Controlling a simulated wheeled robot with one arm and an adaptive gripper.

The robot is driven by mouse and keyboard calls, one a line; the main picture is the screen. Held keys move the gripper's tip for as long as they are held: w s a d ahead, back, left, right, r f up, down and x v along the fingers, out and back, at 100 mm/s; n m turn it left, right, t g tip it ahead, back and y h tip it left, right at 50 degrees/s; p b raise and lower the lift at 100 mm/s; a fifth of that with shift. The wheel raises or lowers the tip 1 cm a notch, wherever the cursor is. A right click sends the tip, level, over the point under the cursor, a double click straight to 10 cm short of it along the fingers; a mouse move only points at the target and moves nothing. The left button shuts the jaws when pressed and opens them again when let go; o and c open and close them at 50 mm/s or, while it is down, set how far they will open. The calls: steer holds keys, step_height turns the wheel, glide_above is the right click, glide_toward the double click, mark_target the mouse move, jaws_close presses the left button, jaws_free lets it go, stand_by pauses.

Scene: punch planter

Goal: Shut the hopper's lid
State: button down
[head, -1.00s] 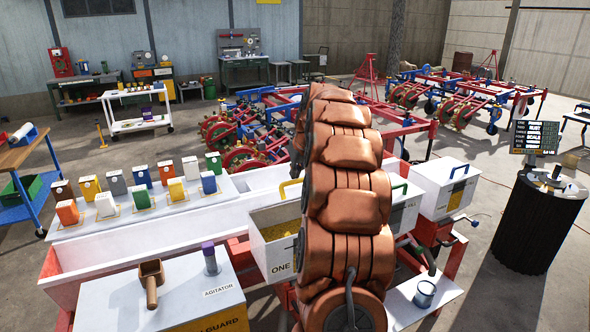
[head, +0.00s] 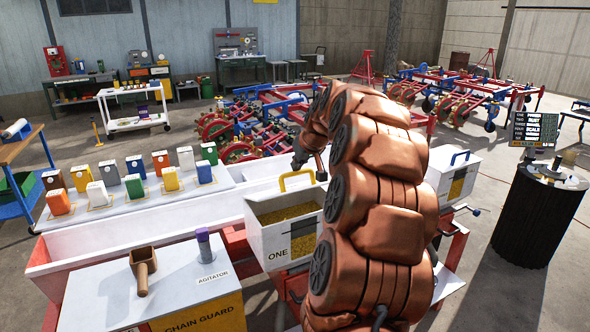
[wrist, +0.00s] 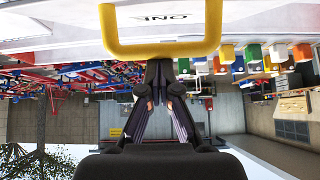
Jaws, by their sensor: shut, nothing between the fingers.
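The hopper (head: 258,244) marked ONE is a white box in the head view. It is open at the top, with yellow-brown grain (head: 292,212) inside. A yellow handle (head: 297,174) stands up at its back edge; the lid's own panel is hard to make out there. My gripper (head: 318,179) is dark, shut and empty beside that handle, partly hidden by my arm. In the wrist view the yellow handle (wrist: 160,50) crosses close in front of my shut fingertips (wrist: 158,68), below a white panel marked ONE upside down. I cannot tell whether they touch.
A white ledge behind holds several coloured boxes (head: 134,187). A chain guard top (head: 110,290) at front left carries a brown scoop (head: 143,271) and a purple-capped agitator bottle (head: 204,244). Another white hopper (head: 440,175) with a blue handle stands right, beyond my arm. A black barrel (head: 535,220) stands farther right.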

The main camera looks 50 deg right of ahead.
mark_target(302, 188)
steer(key=s+f+t+b, duration=0.1)
steer(key=b, duration=0.1)
steer(key=s+f+b, duration=0.1)
steer(key=b, duration=0.2)
steer(key=s+a+f+t+b, duration=0.1)
steer(key=f+b, duration=0.1)
steer(key=b, duration=0.1)
steer(key=shift+f+t+h, duration=0.1)
steer(key=shift+t+h, duration=0.2)
steer(key=shift+h, duration=0.1)
steer(key=b, duration=0.2)
steer(key=s+f+t+b, duration=0.1)
steer(key=b, duration=0.1)
steer(key=f+t+b, duration=0.1)
steer(key=b, duration=0.1)
steer(key=shift+s+a+f+h, duration=0.25)
steer(key=shift+s+a+h, duration=0.05)
steer(key=shift+h, duration=0.1)
steer(key=shift+s+f+b, duration=0.1)
steer(key=shift+f+b, duration=0.15)
steer(key=shift+b, duration=0.55)
steer(key=shift+a+f, duration=0.1)
steer(key=shift+f, duration=0.05)
steer(key=s+a+r, duration=0.2)
steer(key=s+r, duration=0.6)
steer(key=shift+a+r+t, duration=0.25)
steer(key=shift+r+t, duration=0.05)
steer(key=shift+r, duration=0.1)
